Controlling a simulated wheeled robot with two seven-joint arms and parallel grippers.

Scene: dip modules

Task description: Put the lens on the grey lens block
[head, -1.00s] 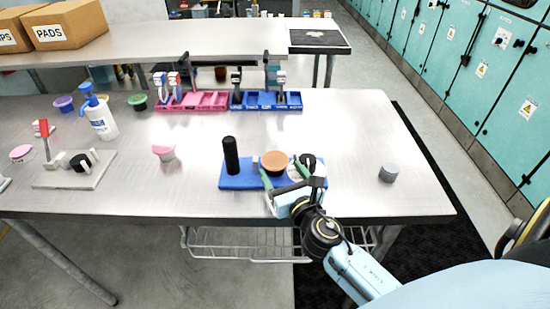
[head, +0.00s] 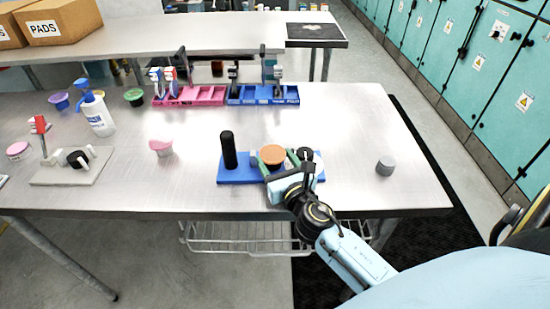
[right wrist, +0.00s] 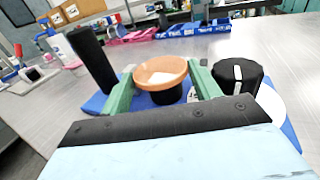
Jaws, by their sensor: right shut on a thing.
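A round orange-topped piece (head: 272,154), which looks like the lens, is at the blue board (head: 236,177) on the near part of the table. In the right wrist view it (right wrist: 160,70) has an orange rim, a pale centre and a dark part below. My right gripper (head: 281,161) is shut on it, with green fingers at its two sides. I cannot tell whether it is clear of the board. A short grey cylinder (head: 385,166), probably the grey lens block, stands alone at the right of the table. My left gripper is not in view.
A black post (head: 229,150) and a black knob (head: 305,155) flank the orange piece. A pink cup (head: 161,147) stands left, and pink (head: 190,97) and blue (head: 263,97) trays stand behind. The table between board and grey cylinder is clear.

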